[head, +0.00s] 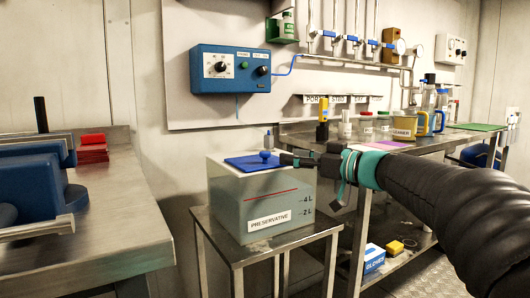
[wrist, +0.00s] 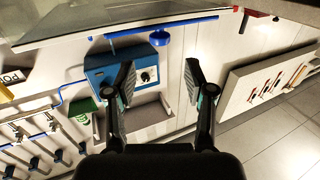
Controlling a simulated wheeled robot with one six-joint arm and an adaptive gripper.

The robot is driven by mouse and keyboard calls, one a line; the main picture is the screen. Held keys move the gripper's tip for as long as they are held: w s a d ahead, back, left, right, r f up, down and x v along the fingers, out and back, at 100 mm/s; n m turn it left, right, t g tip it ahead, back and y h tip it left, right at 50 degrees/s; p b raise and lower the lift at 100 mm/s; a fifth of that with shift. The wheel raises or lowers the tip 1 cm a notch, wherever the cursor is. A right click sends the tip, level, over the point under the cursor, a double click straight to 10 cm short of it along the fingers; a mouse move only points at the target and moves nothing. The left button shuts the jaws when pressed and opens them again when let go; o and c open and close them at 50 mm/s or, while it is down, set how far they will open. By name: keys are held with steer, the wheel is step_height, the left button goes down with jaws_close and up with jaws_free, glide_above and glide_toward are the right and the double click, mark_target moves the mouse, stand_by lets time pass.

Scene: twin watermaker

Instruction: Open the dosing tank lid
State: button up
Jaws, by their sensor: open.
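The dosing tank (head: 270,205) is a translucent box labelled PRESERVATIVE with a red level line, standing on a small steel table. Its blue lid (head: 240,163) lies flat on the top and looks shut. A blue knob (head: 265,155) stands on the lid. My gripper (head: 287,159) is just right of the knob in the head view, apart from the lid as far as I can tell. In the wrist view my gripper (wrist: 160,68) is open and empty. The lid (wrist: 125,30) shows edge-on there, with the knob (wrist: 161,38) beyond the gap between the fingertips.
A blue control box (head: 231,69) hangs on the wall above the tank. A steel bench (head: 300,133) with bottles and jugs stands behind to the right. Another bench (head: 120,200) with blue equipment is at left.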

mark_target(269, 153)
steer(key=p+x, duration=0.1)
steer(key=x, duration=0.8)
jaws_close()
